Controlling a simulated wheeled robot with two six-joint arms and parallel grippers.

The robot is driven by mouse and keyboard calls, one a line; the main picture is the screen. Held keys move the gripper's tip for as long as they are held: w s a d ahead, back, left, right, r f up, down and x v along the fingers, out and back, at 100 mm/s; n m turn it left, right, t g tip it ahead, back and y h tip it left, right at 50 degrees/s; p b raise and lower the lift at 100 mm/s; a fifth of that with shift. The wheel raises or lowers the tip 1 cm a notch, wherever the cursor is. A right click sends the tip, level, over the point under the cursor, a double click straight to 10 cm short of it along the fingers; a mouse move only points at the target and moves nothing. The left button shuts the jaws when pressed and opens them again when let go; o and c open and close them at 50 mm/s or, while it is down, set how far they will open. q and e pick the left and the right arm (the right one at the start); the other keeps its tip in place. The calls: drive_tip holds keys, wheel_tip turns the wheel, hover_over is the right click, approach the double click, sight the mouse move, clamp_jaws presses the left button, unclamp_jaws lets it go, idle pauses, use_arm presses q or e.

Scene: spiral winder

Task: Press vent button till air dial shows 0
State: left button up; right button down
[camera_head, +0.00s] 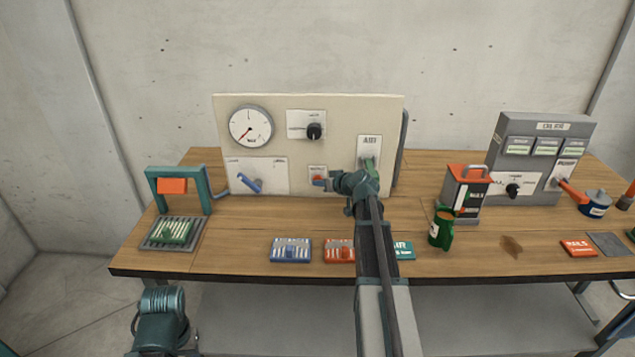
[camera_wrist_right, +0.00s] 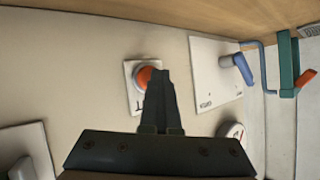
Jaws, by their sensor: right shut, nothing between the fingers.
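The air dial (camera_head: 250,126) is a round white gauge at the upper left of the cream panel; its red needle points to the lower left, and its figures are too small to read. Its edge also shows in the wrist view (camera_wrist_right: 235,131). The red vent button (camera_wrist_right: 147,76) sits on a small white plate and is partly covered by my right gripper (camera_wrist_right: 159,73). In the head view the button (camera_head: 317,177) is just left of that gripper (camera_head: 329,184). The right fingers are shut and empty, at the button; I cannot tell whether it is pressed. My left gripper is out of view.
The panel (camera_head: 300,104) also bears a black knob (camera_head: 314,131), a blue lever (camera_head: 250,183) and an AIR switch (camera_head: 369,163). A teal frame (camera_head: 205,188) stands left. A red-topped box (camera_head: 466,190), green mug (camera_head: 440,230) and grey machine (camera_head: 545,150) stand right on the wooden table.

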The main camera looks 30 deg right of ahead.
idle(0.8)
drive_tip(key=shift+s+a, duration=0.4)
drive_tip(key=shift+s, duration=0.3)
drive_tip(key=shift+s, duration=0.1)
drive_tip(key=shift+s+a, duration=0.45)
drive_tip(key=shift+s, duration=0.25)
drive_tip(key=shift+s+a, duration=0.45)
drive_tip(key=shift+s, duration=0.25)
drive_tip(key=shift+s+a, duration=0.45)
drive_tip(key=shift+s, duration=0.25)
